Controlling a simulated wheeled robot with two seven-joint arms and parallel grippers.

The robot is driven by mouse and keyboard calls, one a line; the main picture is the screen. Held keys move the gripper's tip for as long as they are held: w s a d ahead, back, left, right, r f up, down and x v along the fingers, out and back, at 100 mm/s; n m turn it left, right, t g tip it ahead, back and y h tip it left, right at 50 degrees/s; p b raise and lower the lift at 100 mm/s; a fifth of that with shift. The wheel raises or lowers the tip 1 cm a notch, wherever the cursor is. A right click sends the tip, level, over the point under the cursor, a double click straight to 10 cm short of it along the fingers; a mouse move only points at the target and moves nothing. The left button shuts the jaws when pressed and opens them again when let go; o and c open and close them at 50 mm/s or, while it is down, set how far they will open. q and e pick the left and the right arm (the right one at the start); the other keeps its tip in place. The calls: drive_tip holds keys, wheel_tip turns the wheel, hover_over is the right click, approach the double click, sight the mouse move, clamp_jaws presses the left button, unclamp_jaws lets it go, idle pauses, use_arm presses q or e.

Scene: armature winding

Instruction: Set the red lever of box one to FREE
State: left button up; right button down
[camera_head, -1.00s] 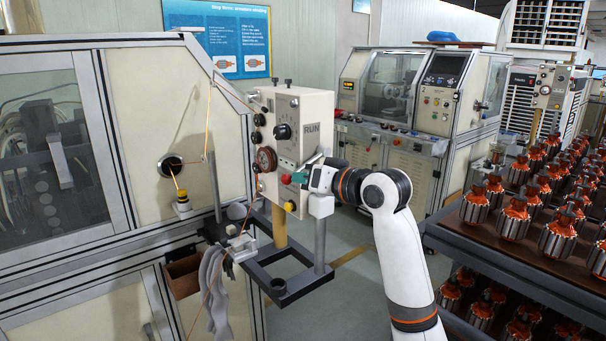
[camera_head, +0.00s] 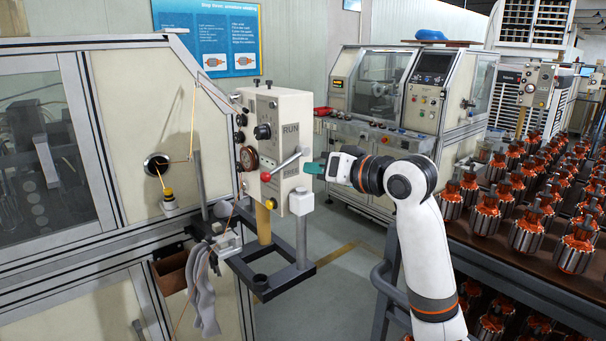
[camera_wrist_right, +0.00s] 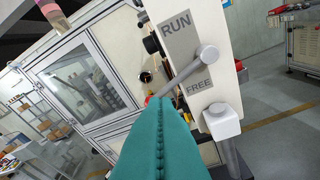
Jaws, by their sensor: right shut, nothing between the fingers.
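Box one (camera_head: 270,130) is a cream control box on a post, with RUN and FREE plates on its side face. Its lever (camera_head: 285,163) is a grey bar sloping from a grey end at upper right down left to a red ball (camera_head: 265,176). In the right wrist view the lever (camera_wrist_right: 188,77) runs between the RUN plate (camera_wrist_right: 177,27) and the FREE plate (camera_wrist_right: 197,85), its red end partly hidden by my fingers. My right gripper (camera_head: 308,168), with teal fingers, is shut and empty just right of the box. It looks clear of the lever. My left gripper is out of view.
A white block (camera_head: 301,201) juts out below the FREE plate. A dark frame stand (camera_head: 290,281) sits under the box. The winding machine (camera_head: 120,140) is on the left. A rack (camera_head: 490,240) of copper armatures stands on the right, near my arm.

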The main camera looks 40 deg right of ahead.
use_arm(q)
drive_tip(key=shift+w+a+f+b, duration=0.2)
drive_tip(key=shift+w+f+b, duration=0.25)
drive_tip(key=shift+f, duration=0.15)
use_arm(e)
drive_tip(key=v, duration=0.3)
drive_tip(key=shift+s+d, duration=0.15)
drive_tip(key=shift+s, duration=0.25)
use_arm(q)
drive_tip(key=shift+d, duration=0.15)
use_arm(e)
drive_tip(key=shift+s, duration=0.1)
